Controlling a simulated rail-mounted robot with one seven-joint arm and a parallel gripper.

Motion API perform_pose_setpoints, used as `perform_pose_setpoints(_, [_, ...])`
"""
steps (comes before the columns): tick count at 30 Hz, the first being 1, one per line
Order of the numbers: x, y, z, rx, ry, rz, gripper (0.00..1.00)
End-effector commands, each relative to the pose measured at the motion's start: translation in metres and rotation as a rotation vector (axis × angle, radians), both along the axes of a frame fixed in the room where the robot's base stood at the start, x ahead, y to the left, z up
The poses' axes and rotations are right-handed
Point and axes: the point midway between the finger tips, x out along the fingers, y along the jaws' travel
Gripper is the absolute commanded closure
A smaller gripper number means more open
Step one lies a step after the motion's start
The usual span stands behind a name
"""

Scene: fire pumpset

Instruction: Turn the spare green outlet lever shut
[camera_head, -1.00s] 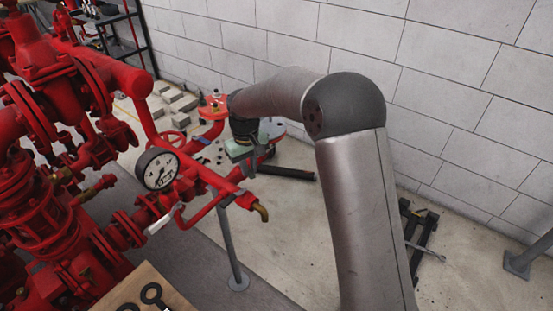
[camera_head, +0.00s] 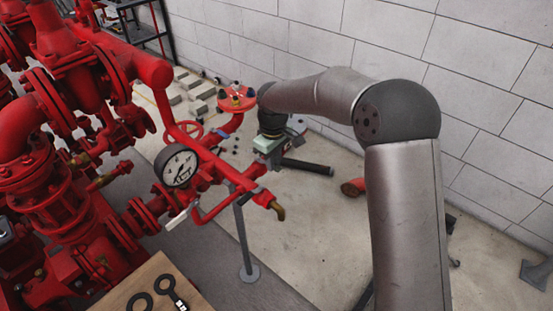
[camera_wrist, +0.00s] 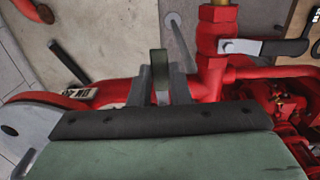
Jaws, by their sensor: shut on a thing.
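The dark green lever (camera_wrist: 160,65) shows in the wrist view as a short upright strip between the fingers of my gripper (camera_wrist: 161,88). My gripper is shut on it, close to a red pipe fitting. In the head view my gripper (camera_head: 266,160) is at the far side of the red outlet pipe, and its pale green body hides most of the lever. The lever's pivot and exact angle cannot be made out.
A pressure gauge (camera_head: 180,168) and a brass-tipped red outlet (camera_head: 277,208) stand left of and in front of my gripper. A black-handled lever (camera_wrist: 270,47) is at upper right in the wrist view. A grey support post (camera_head: 243,240) stands below the pipe. The white wall is behind.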

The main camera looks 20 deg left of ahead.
Motion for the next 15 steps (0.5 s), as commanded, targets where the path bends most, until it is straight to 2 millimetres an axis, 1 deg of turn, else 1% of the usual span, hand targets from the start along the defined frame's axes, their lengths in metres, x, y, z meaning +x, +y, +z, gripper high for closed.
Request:
perform_pose_setpoints(5, [0.0014, -0.0004, 0.0011, 0.001, -0.004, 0.001, 1.0])
perform_pose_setpoints(6, [0.0014, -0.0004, 0.0011, 0.001, -0.004, 0.001, 0.72])
perform_pose_setpoints(7, [0.0013, -0.0004, 0.0011, 0.001, -0.004, 0.0, 0.64])
perform_pose_setpoints(8, [0.0013, -0.0004, 0.001, 0.001, -0.004, 0.0, 0.61])
perform_pose_setpoints(15, [0.0008, -0.0002, 0.0007, 0.0, -0.001, -0.001, 0.61])
